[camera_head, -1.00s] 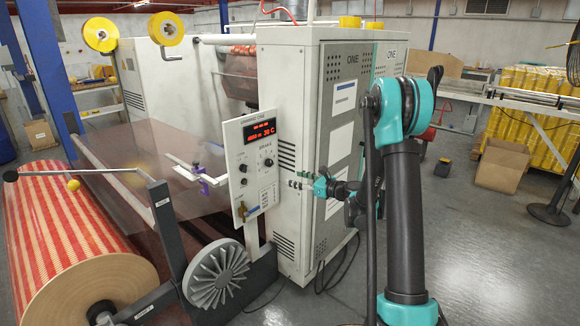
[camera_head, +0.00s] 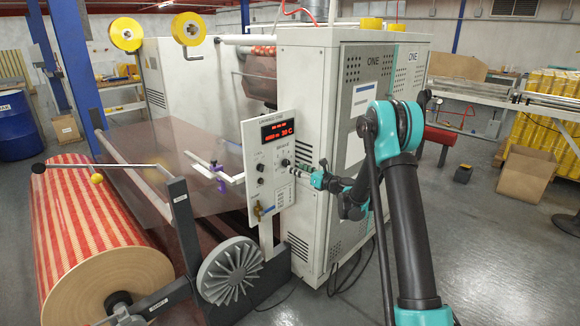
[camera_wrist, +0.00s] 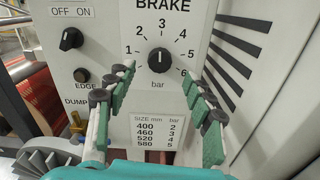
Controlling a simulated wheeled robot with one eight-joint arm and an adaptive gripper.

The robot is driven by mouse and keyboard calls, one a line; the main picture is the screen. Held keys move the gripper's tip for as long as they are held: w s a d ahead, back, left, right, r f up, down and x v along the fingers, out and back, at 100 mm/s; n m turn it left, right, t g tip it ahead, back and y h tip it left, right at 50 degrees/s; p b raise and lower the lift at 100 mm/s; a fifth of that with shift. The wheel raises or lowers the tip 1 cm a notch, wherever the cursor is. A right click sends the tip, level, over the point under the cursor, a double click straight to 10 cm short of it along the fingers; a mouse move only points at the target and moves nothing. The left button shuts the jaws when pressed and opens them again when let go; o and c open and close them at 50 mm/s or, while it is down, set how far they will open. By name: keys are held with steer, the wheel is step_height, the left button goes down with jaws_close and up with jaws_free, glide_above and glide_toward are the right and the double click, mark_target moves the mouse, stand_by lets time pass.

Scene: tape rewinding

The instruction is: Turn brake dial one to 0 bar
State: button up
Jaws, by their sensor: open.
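The brake dial (camera_wrist: 159,61) is a black round knob below the word BRAKE on a white panel (camera_head: 284,202). In the wrist view its white mark points up, near the 3. The numbers 1 to 6 show around it; a 0 is not visible, and the left finger covers the lower-left area. My gripper (camera_wrist: 160,72) is open, with its green-padded fingers on either side of the dial and apart from it. In the head view my gripper (camera_head: 302,173) is at the panel's right part, and contact with the dial cannot be judged.
An on/off switch (camera_wrist: 71,39) and an edge button (camera_wrist: 82,75) sit left of the dial. A size table (camera_wrist: 157,131) is below it. A brass valve (camera_head: 258,211) hangs low on the panel. The machine cabinet (camera_head: 318,100) stands close behind and right.

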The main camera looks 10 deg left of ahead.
mark_target(288, 164)
steer(key=shift+x, duration=2.55)
steer(key=shift+c, duration=0.5)
steer(key=c, duration=1)
steer(key=shift+c, duration=0.3)
